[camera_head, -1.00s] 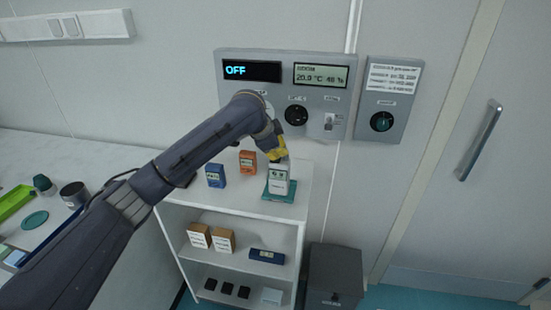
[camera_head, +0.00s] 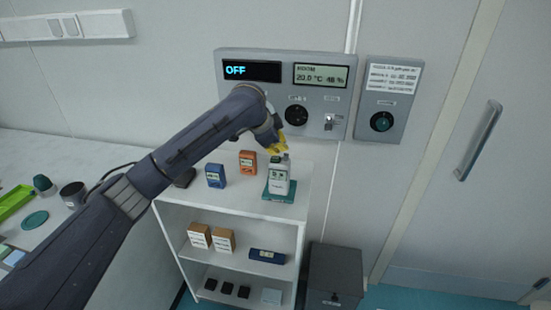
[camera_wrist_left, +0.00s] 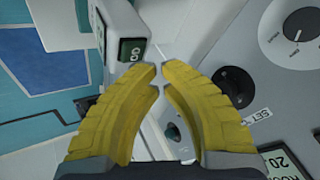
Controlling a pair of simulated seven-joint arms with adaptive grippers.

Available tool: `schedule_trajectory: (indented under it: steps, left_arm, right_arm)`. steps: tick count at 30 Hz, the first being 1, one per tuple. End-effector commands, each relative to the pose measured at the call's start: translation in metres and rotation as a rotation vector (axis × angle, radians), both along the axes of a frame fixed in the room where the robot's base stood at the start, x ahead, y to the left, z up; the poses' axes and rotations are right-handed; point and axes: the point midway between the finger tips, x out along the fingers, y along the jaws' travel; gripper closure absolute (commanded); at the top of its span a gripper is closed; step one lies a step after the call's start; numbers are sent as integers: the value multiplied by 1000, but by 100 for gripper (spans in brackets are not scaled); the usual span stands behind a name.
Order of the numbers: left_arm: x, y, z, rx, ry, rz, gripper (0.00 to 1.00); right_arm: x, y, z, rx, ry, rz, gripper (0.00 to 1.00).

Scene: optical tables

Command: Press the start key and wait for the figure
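The white handheld meter (camera_head: 279,178) stands on a teal base (camera_head: 279,197) on top of the white shelf unit. My right gripper is in neither view.
A wall panel (camera_head: 225,101) behind the gripper has a display (camera_head: 251,71) reading OFF, a room readout (camera_head: 321,75) and a dark knob (camera_head: 296,116). A blue meter (camera_head: 215,176) and an orange one (camera_head: 247,162) stand left of the white meter. A grey bin (camera_head: 333,275) is beside the shelf.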

Motion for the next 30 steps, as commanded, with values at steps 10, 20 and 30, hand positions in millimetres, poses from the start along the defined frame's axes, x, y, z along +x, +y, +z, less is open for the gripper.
schedule_trajectory:
  steps: [10, 20, 30]
  left_arm:
    - [1, 0, 13, -1, -2, 1, 100]
    - [0, 0, 40, 0, -1, 0, 100]
    - [0, 0, 50, 0, 0, 1, 100]
  right_arm:
    - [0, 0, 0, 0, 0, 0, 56]
    - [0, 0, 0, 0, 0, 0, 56]
    - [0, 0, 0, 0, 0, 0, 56]
